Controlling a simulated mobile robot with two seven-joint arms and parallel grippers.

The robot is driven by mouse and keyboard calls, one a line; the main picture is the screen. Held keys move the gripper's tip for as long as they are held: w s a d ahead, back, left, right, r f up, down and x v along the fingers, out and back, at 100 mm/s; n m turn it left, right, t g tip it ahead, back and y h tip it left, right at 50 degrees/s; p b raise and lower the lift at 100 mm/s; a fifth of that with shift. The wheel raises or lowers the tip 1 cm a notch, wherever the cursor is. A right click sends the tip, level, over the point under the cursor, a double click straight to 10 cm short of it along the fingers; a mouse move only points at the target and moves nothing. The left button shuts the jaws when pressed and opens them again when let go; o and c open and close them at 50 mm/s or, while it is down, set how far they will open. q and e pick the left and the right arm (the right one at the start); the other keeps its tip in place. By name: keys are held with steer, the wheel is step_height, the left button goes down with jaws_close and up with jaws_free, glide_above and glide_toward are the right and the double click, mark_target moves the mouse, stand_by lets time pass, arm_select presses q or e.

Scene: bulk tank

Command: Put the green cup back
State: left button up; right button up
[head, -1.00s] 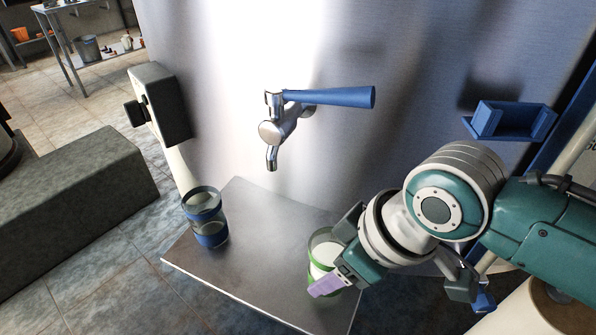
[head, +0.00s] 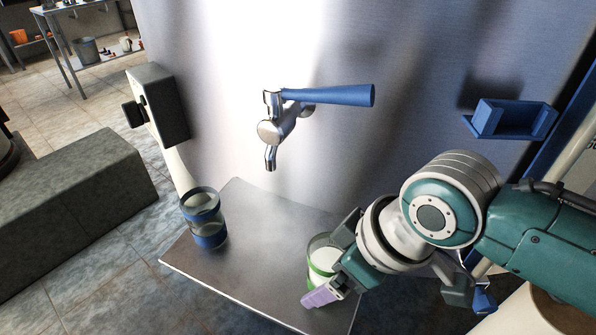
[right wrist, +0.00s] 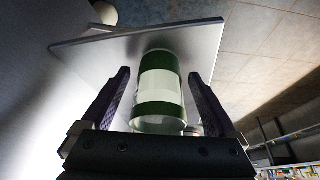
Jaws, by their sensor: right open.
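The green cup (head: 322,257) stands upright on the right part of the metal shelf (head: 262,262) under the tap. It has green bands and white contents or a white band, and my right gripper hides part of it. My right gripper (head: 326,272) is open at the cup. In the right wrist view the green cup (right wrist: 160,92) is between the two spread fingers (right wrist: 158,105), with gaps on both sides. My left gripper is not in view.
A blue-banded cup (head: 204,218) stands on the shelf's left part. The tap (head: 272,130) with a blue lever (head: 330,95) projects from the tank above. A blue bracket (head: 510,120) is on the tank at right, and a grey box (head: 160,105) at left.

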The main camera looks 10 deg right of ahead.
steer(key=shift+r, duration=0.2)
steer(key=p+v, duration=0.5)
steer(key=v, duration=0.7)
steer(key=s+d+r+m+h, duration=0.1)
steer(key=s+d+m, duration=0.1)
steer(key=s, duration=0.4)
steer(key=s+d+r+m+h, duration=0.1)
steer(key=s+d+r+m, duration=0.1)
steer(key=s, duration=0.4)
steer(key=shift+s+d+m+h, duration=0.2)
steer(key=shift+m+h, duration=0.2)
steer(key=shift+m, duration=0.4)
steer(key=shift+r, duration=0.1)
step_height(320, 180, up, 45)
steer(key=p, duration=4.5)
steer(key=shift+r, duration=0.1)
